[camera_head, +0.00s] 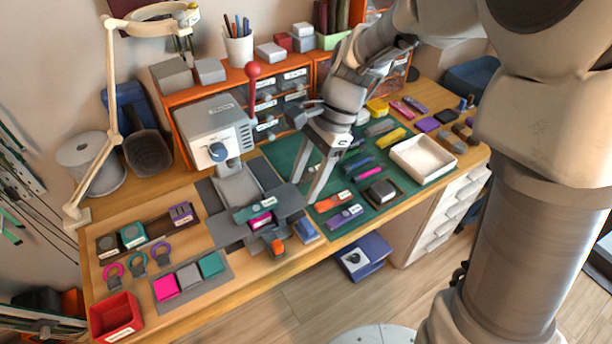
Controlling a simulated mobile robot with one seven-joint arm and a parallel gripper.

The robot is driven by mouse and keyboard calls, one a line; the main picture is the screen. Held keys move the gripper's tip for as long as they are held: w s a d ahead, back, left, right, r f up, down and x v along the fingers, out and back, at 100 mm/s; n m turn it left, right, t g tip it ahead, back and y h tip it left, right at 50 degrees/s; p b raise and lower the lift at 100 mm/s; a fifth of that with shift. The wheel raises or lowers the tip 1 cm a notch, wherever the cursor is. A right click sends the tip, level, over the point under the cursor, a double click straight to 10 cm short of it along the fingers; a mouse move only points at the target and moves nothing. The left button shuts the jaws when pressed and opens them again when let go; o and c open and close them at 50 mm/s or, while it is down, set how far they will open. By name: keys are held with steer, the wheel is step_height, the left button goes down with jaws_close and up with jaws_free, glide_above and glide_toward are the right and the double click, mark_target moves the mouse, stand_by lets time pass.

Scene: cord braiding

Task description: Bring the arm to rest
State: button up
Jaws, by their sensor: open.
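My gripper (305,190) hangs from my arm above the green mat (285,150), its fingers pointing down. The two fingers stand apart, with nothing seen between them. The fingertips are near an orange-and-grey piece (333,201) and a purple-and-grey piece (345,216) on the mat. I cannot tell how high the tips are above it. My arm comes in from the upper right, and its links hide part of the shelf and the back of the table.
A grey press (215,128) with a red-knobbed lever stands left of my gripper. A white tray (447,172) lies to the right. A red box (115,318) sits at the front left corner. An orange drawer shelf (181,125) and a lamp (110,90) stand behind.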

stand_by(0.3)
steer(key=s+d+r+n+t+h+p, duration=0.2)
steer(key=s+d+r+n, duration=0.4)
steer(key=r, duration=0.3)
steer(key=s+d+r+n+t+h+p, duration=0.2)
steer(key=s+d+r+n+t+p, duration=0.3)
steer(key=d+r, duration=0.3)
steer(key=shift+s+r+n+t, duration=0.4)
steer(key=shift+r+t, duration=0.1)
steer(key=shift+r, duration=0.15)
